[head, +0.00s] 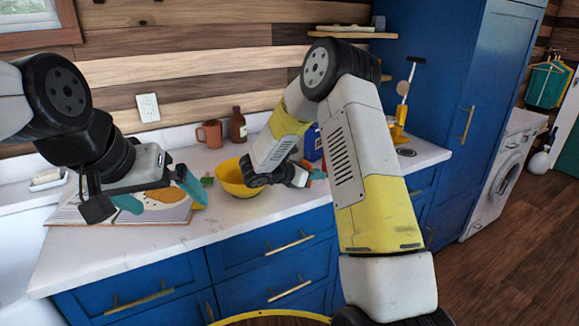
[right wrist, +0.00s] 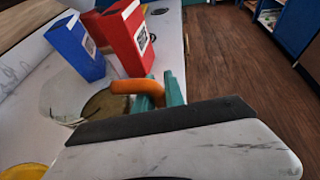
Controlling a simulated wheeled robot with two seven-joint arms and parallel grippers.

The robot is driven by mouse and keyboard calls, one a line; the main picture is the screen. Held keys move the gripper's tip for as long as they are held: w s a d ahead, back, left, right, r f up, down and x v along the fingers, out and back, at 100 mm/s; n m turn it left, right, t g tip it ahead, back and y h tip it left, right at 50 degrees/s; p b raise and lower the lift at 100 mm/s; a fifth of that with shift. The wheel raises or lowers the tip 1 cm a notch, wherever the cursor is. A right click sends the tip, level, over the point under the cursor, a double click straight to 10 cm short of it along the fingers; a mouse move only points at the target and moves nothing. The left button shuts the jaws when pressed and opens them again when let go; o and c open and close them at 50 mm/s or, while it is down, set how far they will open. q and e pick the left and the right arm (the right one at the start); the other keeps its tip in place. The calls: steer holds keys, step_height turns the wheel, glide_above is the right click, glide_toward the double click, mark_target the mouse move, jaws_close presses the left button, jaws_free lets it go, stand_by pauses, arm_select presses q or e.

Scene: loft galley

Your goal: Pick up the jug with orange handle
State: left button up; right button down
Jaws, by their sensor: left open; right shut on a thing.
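The jug (right wrist: 95,105) has a clear body and an orange handle (right wrist: 128,87), seen in the right wrist view. My right gripper (right wrist: 162,92) is shut on the orange handle with its teal fingers. In the head view the right gripper (head: 308,174) is over the counter, right of the yellow bowl, and my own arm hides most of the jug there. I cannot tell whether the jug touches the counter. My left gripper (head: 158,193) is open and empty above an open book.
A blue carton (right wrist: 75,47) and a red carton (right wrist: 128,38) stand close behind the jug. A yellow bowl (head: 234,182), brown mug (head: 209,134) and dark bottle (head: 237,126) are on the counter. The open book (head: 160,212) lies left. The front counter strip (head: 215,222) is clear.

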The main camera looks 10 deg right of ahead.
steer(key=shift+r, duration=0.1)
stand_by(0.3)
steer(key=shift+r, duration=0.45)
steer(key=s+d+r, duration=0.1)
steer(key=s+r, duration=0.1)
steer(key=s, duration=0.6)
steer(key=s+d+r, duration=0.1)
steer(key=s+r, duration=0.1)
steer(key=s, duration=0.5)
steer(key=shift+s+d, duration=0.4)
